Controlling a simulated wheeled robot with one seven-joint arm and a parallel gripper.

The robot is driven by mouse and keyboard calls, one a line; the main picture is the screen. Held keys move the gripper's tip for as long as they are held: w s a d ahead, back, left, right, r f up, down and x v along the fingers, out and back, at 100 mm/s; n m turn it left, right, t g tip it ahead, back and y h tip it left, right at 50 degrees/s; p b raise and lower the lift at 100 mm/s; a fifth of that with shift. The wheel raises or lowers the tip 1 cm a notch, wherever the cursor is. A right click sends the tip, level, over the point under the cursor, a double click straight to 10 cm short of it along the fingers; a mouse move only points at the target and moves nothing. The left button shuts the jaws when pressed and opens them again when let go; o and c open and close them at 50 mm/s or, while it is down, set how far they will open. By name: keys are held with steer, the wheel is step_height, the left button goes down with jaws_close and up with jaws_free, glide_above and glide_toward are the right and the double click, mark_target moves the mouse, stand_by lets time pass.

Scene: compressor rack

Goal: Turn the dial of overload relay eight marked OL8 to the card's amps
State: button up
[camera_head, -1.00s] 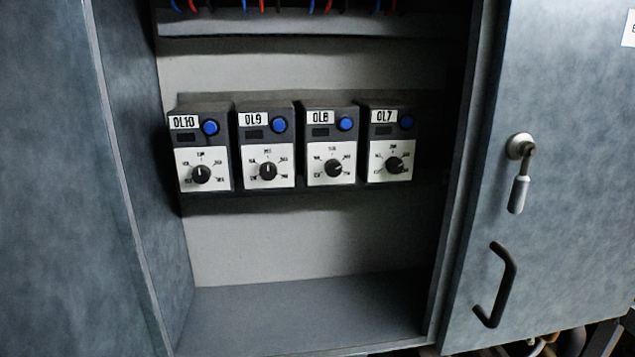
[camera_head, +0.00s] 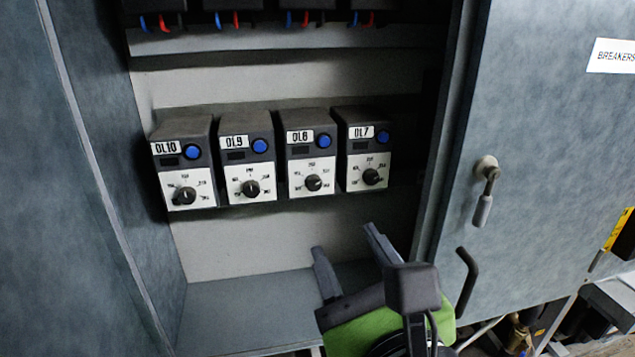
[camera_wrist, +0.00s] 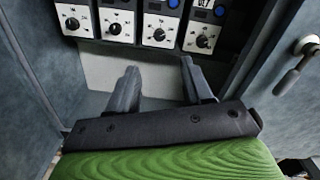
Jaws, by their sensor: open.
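The overload relay OL8 (camera_head: 310,155) is third from the left in a row inside the open cabinet. It has a dark body, a blue button and a white face with a black round dial (camera_head: 313,183). The dial also shows in the wrist view (camera_wrist: 159,34). The scale numbers are too small to read. My gripper (camera_head: 343,240) is open and empty, below and in front of the relays, apart from them. No amps card is in view.
Relays OL10 (camera_head: 183,165) and OL9 (camera_head: 247,160) stand left of OL8, and OL7 (camera_head: 363,150) stands right. The cabinet door (camera_head: 540,150), with a latch handle (camera_head: 484,190) and a pull handle (camera_head: 467,285), is at the right. The cabinet floor (camera_head: 240,310) is clear.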

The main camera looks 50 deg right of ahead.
mark_target(314, 186)
steer(key=p+x, duration=0.1)
steer(key=x, duration=1.3)
steer(key=shift+a, duration=0.1)
jaws_close()
